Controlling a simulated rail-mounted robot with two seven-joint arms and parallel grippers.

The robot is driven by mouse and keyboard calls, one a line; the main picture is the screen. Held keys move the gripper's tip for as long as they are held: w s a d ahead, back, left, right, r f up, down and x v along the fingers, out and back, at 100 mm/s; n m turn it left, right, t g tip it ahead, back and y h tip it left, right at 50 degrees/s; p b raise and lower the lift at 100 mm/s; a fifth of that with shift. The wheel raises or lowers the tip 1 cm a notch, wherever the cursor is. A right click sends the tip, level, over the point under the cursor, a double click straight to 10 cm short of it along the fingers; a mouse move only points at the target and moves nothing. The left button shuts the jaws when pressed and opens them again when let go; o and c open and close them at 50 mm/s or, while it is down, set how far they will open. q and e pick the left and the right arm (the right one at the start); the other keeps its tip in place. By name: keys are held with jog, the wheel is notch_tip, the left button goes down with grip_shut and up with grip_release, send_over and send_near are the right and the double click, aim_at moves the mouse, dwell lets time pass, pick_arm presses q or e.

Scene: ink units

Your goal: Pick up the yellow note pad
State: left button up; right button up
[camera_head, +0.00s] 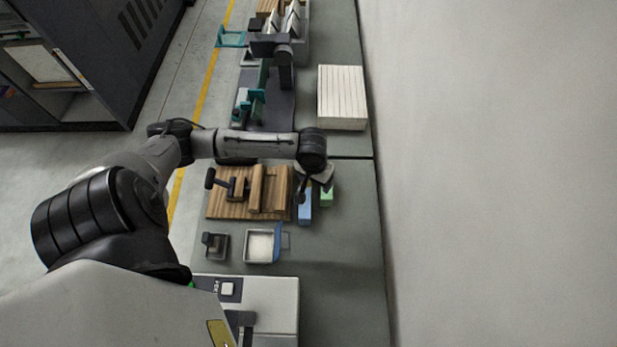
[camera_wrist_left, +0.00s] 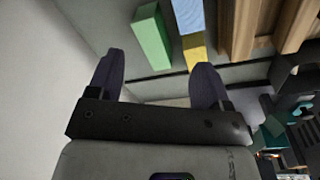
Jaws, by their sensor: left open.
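The yellow note pad (camera_wrist_left: 194,50) shows in the left wrist view as a small block at the end of a blue block (camera_wrist_left: 187,15). A green block (camera_wrist_left: 150,36) lies beside them. My left gripper (camera_wrist_left: 160,61) is open and empty. The yellow pad appears near its right finger, and the green block lies between and beyond the fingertips. In the head view my left gripper (camera_head: 313,186) hangs over the bench by the blue block (camera_head: 305,208) and green block (camera_head: 327,196). The yellow pad is hidden there, and I cannot tell the gripper's height above it.
A wooden board (camera_head: 228,207) with wooden blocks and dark tools lies left of the coloured blocks. A white tray (camera_head: 248,246) with a blue edge stands nearer. A white ribbed box (camera_head: 342,97) stands farther back. A wall runs along the right. Bench right of the tray is clear.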

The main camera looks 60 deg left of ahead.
pick_arm(q)
jog(key=w+a+n+b, duration=0.4)
jog(key=a+n, duration=0.2)
jog(key=a, duration=0.6)
jog(key=shift+g+y, duration=0.4)
jog(key=f, duration=0.7)
jog(key=shift+s, duration=0.25)
jog(key=shift+s+f, duration=0.1)
jog(key=shift+f, duration=2.6)
pick_arm(e)
jog(key=shift+d+f, duration=0.15)
jog(key=shift+f, duration=2.8)
pick_arm(q)
jog(key=shift+c, duration=0.2)
jog(key=c, duration=1)
pick_arm(e)
jog(key=shift+s, duration=0.1)
